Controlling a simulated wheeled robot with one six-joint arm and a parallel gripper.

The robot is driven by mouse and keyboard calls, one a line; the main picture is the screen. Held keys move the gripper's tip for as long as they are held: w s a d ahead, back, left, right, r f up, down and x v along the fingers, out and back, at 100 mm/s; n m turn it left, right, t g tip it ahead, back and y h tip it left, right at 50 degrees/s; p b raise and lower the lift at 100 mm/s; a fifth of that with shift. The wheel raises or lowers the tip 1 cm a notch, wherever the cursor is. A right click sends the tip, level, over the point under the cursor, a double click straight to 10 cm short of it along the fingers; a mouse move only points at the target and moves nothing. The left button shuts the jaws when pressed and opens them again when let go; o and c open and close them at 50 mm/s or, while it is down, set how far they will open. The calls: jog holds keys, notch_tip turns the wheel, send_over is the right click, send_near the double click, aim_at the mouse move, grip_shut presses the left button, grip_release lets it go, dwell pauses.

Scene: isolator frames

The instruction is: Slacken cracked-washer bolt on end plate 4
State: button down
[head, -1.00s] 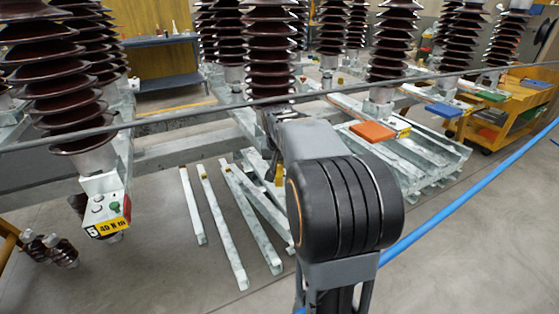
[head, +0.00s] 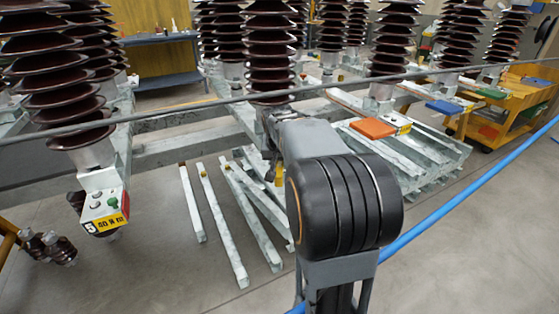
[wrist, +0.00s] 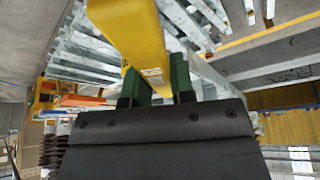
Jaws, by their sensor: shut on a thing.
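My gripper (wrist: 157,88) is shut on a yellow tool (wrist: 135,32) in the wrist view. Green pads grip its two sides, and its body runs up and out past the top edge. In the head view my arm hides most of the gripper; a small yellow part (head: 279,173) shows beside the arm. The middle insulator column (head: 270,55) stands behind my arm, which covers its lower end. I see no plate marked 4, bolt or cracked washer.
Loose galvanised bars (head: 222,225) lie on the floor left of my arm. More are stacked at right, near an orange plate (head: 373,128). A grey bar (head: 180,113) crosses the view. A blue hose (head: 460,198) and yellow cart (head: 515,110) are at right. The front floor is clear.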

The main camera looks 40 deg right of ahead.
jog(key=shift+f, duration=0.3)
dwell(0.4)
jog(key=s+d+n+y+p, duration=0.1)
jog(key=d+n+y+p, duration=0.2)
jog(key=d+n, duration=0.7)
jog(key=shift+s+d+n+t+y, duration=0.2)
jog(key=shift+d+n+t+y, duration=0.15)
jog(key=shift+n+y, duration=0.6)
jog(key=shift+r, duration=0.15)
notch_tip(320, 180, up, 2)
jog(key=shift+p, duration=0.9)
